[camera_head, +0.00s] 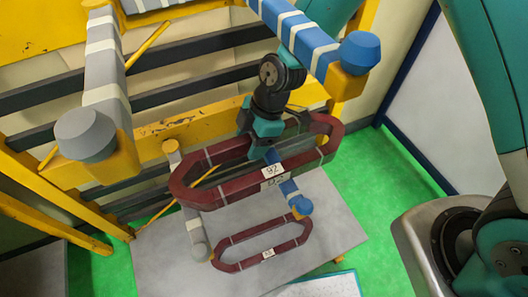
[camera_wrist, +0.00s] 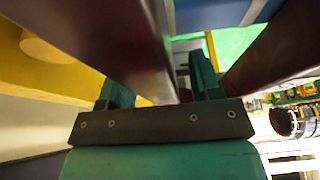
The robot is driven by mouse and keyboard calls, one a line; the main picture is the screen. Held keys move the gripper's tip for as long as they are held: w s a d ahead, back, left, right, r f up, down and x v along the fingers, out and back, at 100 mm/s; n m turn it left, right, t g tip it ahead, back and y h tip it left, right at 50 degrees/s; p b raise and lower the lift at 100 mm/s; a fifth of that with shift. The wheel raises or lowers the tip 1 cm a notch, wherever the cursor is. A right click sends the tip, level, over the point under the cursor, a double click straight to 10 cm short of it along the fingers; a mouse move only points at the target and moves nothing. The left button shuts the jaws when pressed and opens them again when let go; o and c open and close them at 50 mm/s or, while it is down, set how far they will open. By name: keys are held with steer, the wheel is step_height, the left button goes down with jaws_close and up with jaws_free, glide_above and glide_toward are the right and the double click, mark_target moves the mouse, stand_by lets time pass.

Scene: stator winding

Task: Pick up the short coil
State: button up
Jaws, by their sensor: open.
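Two dark red oblong coils with white labels show in the head view. The smaller one, which looks like the short coil (camera_head: 234,240), is low, over the grey surface by the lower pegs. The larger coil (camera_head: 213,198) is above it.
A yellow rack (camera_head: 190,130) with dark crossbars stands behind. Large grey (camera_head: 85,135) and blue (camera_head: 360,52) peg ends stick out above. Lower grey (camera_head: 198,250) and blue (camera_head: 300,206) pegs flank the smaller coil. Green floor (camera_head: 385,190) is clear at right.

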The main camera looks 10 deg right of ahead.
jaws_close()
steer(key=shift+r, duration=0.2)
stand_by(0.3)
